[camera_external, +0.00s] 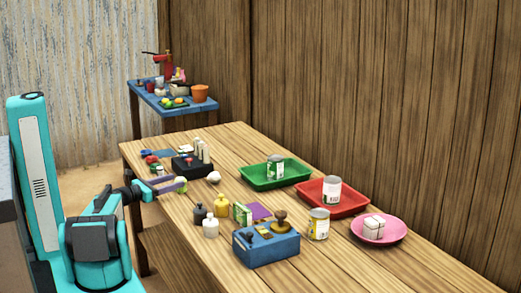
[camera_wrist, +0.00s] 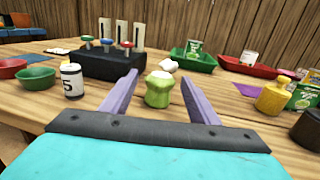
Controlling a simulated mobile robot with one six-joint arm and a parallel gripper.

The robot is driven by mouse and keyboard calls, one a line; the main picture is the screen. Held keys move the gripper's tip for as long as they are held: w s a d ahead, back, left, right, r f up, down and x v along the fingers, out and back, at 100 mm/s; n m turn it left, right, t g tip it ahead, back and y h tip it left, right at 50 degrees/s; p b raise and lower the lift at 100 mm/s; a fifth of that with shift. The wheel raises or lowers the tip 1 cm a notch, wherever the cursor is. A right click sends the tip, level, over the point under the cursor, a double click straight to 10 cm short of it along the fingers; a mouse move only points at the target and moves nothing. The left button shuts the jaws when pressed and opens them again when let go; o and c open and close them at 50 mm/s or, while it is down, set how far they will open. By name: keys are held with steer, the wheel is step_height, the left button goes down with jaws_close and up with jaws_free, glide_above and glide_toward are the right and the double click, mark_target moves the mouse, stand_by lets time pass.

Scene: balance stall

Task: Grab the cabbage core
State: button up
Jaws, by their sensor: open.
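The cabbage core (camera_wrist: 158,91) is a short, pale green, lumpy piece with a whitish top. It stands upright on the wooden table, in the middle of the wrist view. My gripper (camera_wrist: 159,77) is open, with one purple finger to the left of the core and one to the right. Gaps show on both sides, and neither finger appears to touch it. In the external view my gripper (camera_external: 180,183) is low over the table's near left side. The core is not clearly made out there among the fingers.
A white lump (camera_wrist: 168,65) lies just beyond the core. A black block with coloured knobs (camera_wrist: 112,64) stands behind, to the left. A bottle marked 5 (camera_wrist: 72,80) and a green bowl (camera_wrist: 35,78) are at left. A yellow bottle (camera_wrist: 272,97) is at right.

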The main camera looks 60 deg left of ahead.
mark_target(180, 179)
steer(key=shift+w+a+p, duration=0.15)
steer(key=shift+w+p, duration=0.05)
steer(key=shift+w, duration=0.8)
steer(key=shift+w+a+p, duration=0.15)
steer(key=shift+w+p, duration=0.05)
steer(key=shift+w, duration=0.75)
steer(key=shift+r, duration=0.1)
steer(key=c, duration=1.1)
steer(key=shift+r+b, duration=0.35)
steer(key=shift+r, duration=4.65)
